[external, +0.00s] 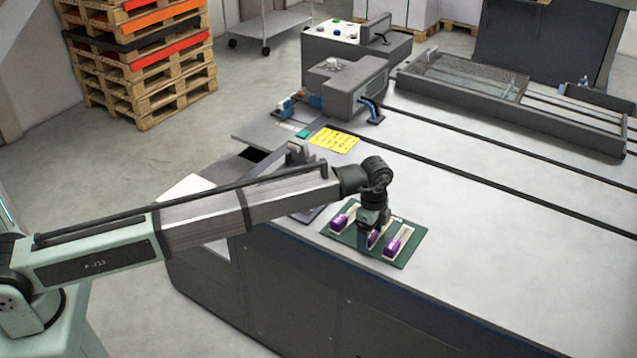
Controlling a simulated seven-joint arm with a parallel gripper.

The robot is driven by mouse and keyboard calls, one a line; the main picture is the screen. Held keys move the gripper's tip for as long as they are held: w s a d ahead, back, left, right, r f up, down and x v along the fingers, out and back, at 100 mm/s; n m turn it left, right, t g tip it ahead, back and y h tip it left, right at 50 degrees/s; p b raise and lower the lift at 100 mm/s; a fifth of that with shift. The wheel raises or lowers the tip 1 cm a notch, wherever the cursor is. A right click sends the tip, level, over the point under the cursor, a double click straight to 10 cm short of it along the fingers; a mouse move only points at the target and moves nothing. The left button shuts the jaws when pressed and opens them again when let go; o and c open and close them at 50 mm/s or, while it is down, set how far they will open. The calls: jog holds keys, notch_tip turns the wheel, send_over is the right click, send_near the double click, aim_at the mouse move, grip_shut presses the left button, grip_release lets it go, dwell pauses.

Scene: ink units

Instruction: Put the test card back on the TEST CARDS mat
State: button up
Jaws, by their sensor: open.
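A dark green mat (413,231) lies on the near part of the pale machine table. Several cream pieces with purple blocks lie on it: one at its left (341,219), one in the middle (372,239) and one at its right (397,243). I cannot tell whether these are test cards, and I cannot read any lettering on the mat. My gripper (371,231) points down at the middle piece, open and very close to it. It hides part of that piece, and I cannot tell whether they touch.
A yellow sheet with dark marks (335,140) and a small green block (303,133) lie farther back on the table. A grey unit (345,88) with blue handles stands behind them. Dark rails cross the table. The table right of the mat (520,250) is clear.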

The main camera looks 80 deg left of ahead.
notch_tip(320, 180, up, 12)
dwell(0.5)
dwell(0.3)
jog(key=s+d+f+n+t+h, duration=0.1)
jog(key=s+d+f+n, duration=0.1)
jog(key=d+f, duration=0.45)
jog(key=s+d+f+n+t, duration=0.1)
jog(key=s+d+f+n, duration=0.15)
jog(key=d+f, duration=0.4)
jog(key=s+d+f+n, duration=0.1)
jog(key=s+d+f, duration=0.15)
jog(key=f, duration=0.25)
jog(key=s+d+f+n, duration=0.1)
jog(key=s+d+f, duration=0.1)
jog(key=s+f, duration=0.25)
jog(key=s+a+f+n+g, duration=0.1)
jog(key=s+f+g, duration=0.1)
jog(key=s+f, duration=0.95)
jog(key=s+a+f+g, duration=0.2)
jog(key=s+f, duration=0.9)
jog(key=s, duration=0.1)
jog(key=s+a+f+g, duration=0.1)
jog(key=s+f, duration=0.3)
jog(key=s, duration=1.1)
jog(key=s+f+n+g+y, duration=0.1)
jog(key=s+f+g, duration=0.2)
jog(key=s, duration=1.2)
jog(key=shift+a+f+g, duration=0.4)
